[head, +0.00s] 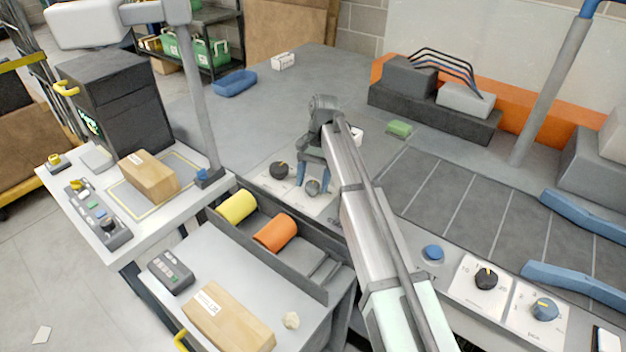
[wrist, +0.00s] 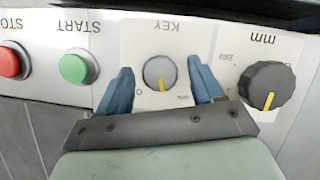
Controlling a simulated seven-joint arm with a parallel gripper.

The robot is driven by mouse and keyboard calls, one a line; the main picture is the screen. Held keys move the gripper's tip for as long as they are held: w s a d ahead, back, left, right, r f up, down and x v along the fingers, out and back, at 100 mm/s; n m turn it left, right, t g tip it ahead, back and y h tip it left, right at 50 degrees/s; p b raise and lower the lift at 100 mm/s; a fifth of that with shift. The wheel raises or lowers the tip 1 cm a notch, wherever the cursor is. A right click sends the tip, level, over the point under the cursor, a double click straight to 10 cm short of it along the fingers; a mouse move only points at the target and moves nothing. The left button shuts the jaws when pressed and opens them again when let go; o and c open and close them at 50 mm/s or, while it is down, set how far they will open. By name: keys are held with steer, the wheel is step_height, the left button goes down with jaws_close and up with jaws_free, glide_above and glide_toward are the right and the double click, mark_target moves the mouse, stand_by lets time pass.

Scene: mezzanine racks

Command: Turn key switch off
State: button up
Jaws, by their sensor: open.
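The key switch (wrist: 157,72) is a small round grey knob with a yellow pointer line, on a white plate marked KEY, upside down in the wrist view. Its line points toward the bottom of that picture, between a 0 at lower left and a small unclear label at lower right. In the head view the knob (head: 312,187) shows between my fingertips. My gripper (wrist: 160,66) is open, its two blue fingers on either side of the knob with gaps showing. In the head view my gripper (head: 314,178) is over the panel's front edge.
A black mm dial (wrist: 265,86) is close to one finger. A green START button (wrist: 77,67) and a red STOP button (wrist: 10,62) are on the other side. A bin with yellow (head: 236,206) and orange (head: 275,232) rolls stands in front of the panel.

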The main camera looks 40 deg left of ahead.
steer(key=shift+m, duration=0.3)
steer(key=m+y, duration=0.1)
steer(key=m, duration=0.1)
steer(key=m+y, duration=0.1)
steer(key=m, duration=0.3)
steer(key=shift+d+m+y, duration=0.3)
steer(key=shift+y, duration=0.1)
steer(key=m+y, duration=0.1)
steer(key=m, duration=0.3)
steer(key=shift+s+d+t, duration=0.1)
steer(key=shift+s+t, duration=0.05)
steer(key=shift+t, duration=0.25)
steer(key=shift+r+m+y, duration=0.25)
steer(key=shift+m+y, duration=0.15)
steer(key=shift+m, duration=0.2)
steer(key=v, duration=1.4)
steer(key=w+d+f+m+t+h, duration=0.1)
steer(key=w+d+t, duration=0.4)
steer(key=w+d, duration=1.3)
steer(key=shift+d+m+t+h, duration=0.3)
steer(key=shift+d, duration=0.05)
steer(key=shift+a+f, duration=0.1)
